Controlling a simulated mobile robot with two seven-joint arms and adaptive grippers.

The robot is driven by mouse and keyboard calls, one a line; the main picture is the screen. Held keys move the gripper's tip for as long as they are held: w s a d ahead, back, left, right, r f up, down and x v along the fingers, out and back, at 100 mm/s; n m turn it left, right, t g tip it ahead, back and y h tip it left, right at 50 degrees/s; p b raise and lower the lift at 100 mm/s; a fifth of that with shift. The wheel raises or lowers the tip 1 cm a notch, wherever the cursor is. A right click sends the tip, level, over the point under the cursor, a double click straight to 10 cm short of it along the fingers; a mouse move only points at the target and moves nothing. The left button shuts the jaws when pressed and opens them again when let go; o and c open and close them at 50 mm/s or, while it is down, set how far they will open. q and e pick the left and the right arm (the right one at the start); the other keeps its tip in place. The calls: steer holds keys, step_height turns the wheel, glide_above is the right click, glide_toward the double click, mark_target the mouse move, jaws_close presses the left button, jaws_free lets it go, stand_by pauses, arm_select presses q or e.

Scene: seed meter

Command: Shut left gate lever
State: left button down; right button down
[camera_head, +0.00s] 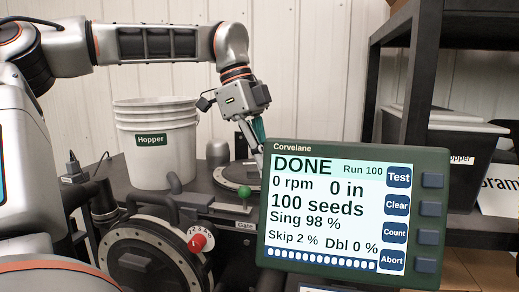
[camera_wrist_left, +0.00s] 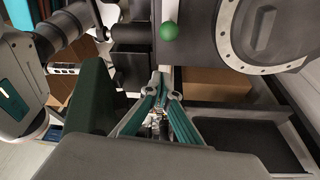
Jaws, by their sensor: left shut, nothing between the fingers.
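A green ball knob (camera_head: 243,192) stands at the gate plate, in front of a round dark cover (camera_head: 232,177) and just above the "Gate" label (camera_head: 245,225). A green ball (camera_wrist_left: 168,31) also shows near the top of the left wrist view, beside a round flanged plate (camera_wrist_left: 265,35). My left gripper (camera_head: 259,143) is above and right of the knob in the head view, pointing down, its lower part hidden by the display. In the left wrist view its fingers (camera_wrist_left: 162,82) meet, empty, apart from the ball. My right gripper is not seen.
The display (camera_head: 350,215) reads DONE, 100 seeds, and blocks the right front. A white hopper bucket (camera_head: 158,150) stands behind at left. Shelving (camera_head: 403,90) stands right.

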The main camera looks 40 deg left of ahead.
mark_target(230, 208)
arm_select(q)
steer(key=x, duration=0.3)
steer(key=shift+d+f, duration=0.1)
steer(key=shift+f, duration=0.15)
steer(key=a, duration=0.1)
steer(key=s+a+p, duration=0.1)
steer(key=a, duration=0.1)
steer(key=shift+f, duration=0.15)
steer(key=shift+s+a+f, duration=0.1)
steer(key=shift+a, duration=0.2)
steer(key=shift+f, duration=0.1)
steer(key=shift+a, duration=0.1)
steer(key=a, duration=0.1)
steer(key=s+a, duration=0.1)
steer(key=a, duration=0.1)
steer(key=s+a, duration=0.1)
steer(key=shift+s+a, duration=0.25)
steer(key=shift+a, duration=0.1)
steer(key=shift+p, duration=0.3)
